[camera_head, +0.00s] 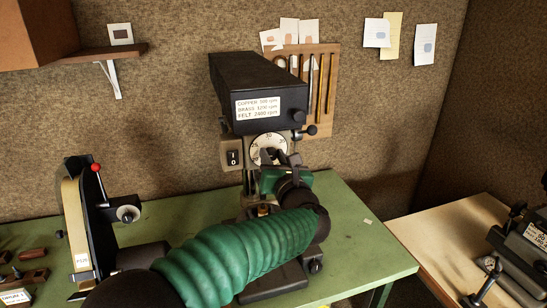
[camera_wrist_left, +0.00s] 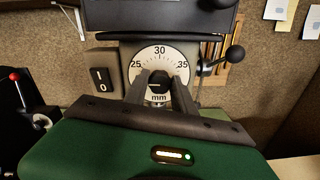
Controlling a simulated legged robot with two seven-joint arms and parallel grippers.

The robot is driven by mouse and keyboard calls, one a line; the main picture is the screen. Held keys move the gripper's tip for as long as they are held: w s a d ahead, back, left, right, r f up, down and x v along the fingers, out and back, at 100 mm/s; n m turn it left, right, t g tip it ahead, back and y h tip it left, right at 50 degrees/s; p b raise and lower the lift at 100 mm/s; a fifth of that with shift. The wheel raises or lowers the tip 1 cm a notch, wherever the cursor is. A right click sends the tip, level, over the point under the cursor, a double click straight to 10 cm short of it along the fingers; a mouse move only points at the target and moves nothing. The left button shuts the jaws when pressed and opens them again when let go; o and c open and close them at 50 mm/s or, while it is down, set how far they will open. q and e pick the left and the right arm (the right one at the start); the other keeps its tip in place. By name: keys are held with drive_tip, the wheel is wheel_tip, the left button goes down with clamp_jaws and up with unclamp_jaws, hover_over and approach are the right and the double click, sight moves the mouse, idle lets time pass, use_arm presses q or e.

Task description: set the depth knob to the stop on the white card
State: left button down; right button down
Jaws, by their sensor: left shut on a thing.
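The depth knob (camera_wrist_left: 158,82) is a small dark knob in the middle of a white dial marked in mm, with 25, 30 and 35 readable in the wrist view. The dial (camera_head: 268,146) also shows on the front of the drill press in the head view. My left gripper (camera_wrist_left: 160,88) is shut on the knob, one finger on each side. A pale mark shows on the knob, but I cannot tell its exact reading. White cards (camera_head: 377,32) (camera_head: 425,44) hang on the back wall; their writing is too small to read. My right gripper is out of view.
The drill press (camera_head: 258,82) stands on a green bench (camera_head: 365,240), with a white speed label (camera_head: 258,107) and a power switch (camera_head: 233,157). A black lever knob (camera_wrist_left: 235,53) sticks out right of the dial. A belt sander (camera_head: 85,215) stands left.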

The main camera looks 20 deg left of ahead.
use_arm(q)
drive_tip(key=c, duration=1.4)
unclamp_jaws()
drive_tip(key=shift+f, duration=0.35)
drive_tip(key=shift+o, duration=1.1)
drive_tip(key=shift+w, duration=0.1)
drive_tip(key=shift+o, duration=0.6)
drive_tip(key=shift+w, duration=0.15)
drive_tip(key=shift+r, duration=0.1)
drive_tip(key=b+v, duration=0.6)
drive_tip(key=v, duration=1)
drive_tip(key=shift+s+d, duration=0.2)
drive_tip(key=shift+s, duration=0.1)
